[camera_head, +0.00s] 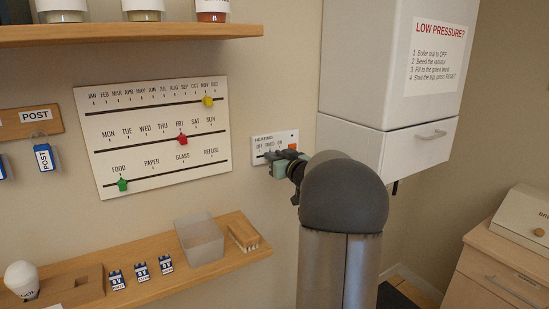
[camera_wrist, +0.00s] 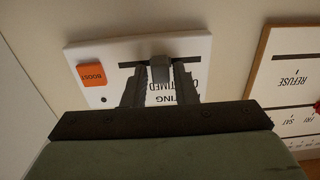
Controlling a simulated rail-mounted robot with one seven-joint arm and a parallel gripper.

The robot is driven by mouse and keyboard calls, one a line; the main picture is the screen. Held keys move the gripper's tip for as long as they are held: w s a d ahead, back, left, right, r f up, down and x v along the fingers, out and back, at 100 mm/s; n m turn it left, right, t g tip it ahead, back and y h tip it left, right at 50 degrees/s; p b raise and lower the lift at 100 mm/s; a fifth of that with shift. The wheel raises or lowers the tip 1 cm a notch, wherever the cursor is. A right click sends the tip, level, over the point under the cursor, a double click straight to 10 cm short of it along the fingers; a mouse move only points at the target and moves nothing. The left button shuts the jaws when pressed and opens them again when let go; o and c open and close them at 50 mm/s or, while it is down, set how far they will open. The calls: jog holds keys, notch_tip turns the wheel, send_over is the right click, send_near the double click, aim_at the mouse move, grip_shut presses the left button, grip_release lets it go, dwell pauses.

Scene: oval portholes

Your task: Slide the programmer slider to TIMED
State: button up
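The heating programmer (camera_head: 262,143) is a white panel on the wall with OFF, TIMED and ON labels. In the wrist view the programmer (camera_wrist: 105,51) appears upside down. Its grey slider knob (camera_wrist: 160,69) sits near the middle of the dark slot, close to the partly hidden TIMED label (camera_wrist: 160,86). My gripper (camera_wrist: 158,80) has one finger on each side of the knob, with a small gap showing on both sides. In the head view my gripper (camera_head: 284,163) is at the panel and hides its lower right part and the knob.
An orange BOOST button (camera_wrist: 93,75) is on the panel, beside the slot. A calendar board (camera_head: 155,135) with coloured markers hangs to the left. The white boiler (camera_head: 385,80) juts out to the right. A wooden shelf (camera_head: 130,270) is at lower left.

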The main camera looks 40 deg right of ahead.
jog(key=s+a+b, duration=0.2)
jog(key=s+b, duration=0.1)
jog(key=s, duration=1.4)
jog(key=shift+s+a, duration=0.15)
jog(key=shift+a, duration=0.2)
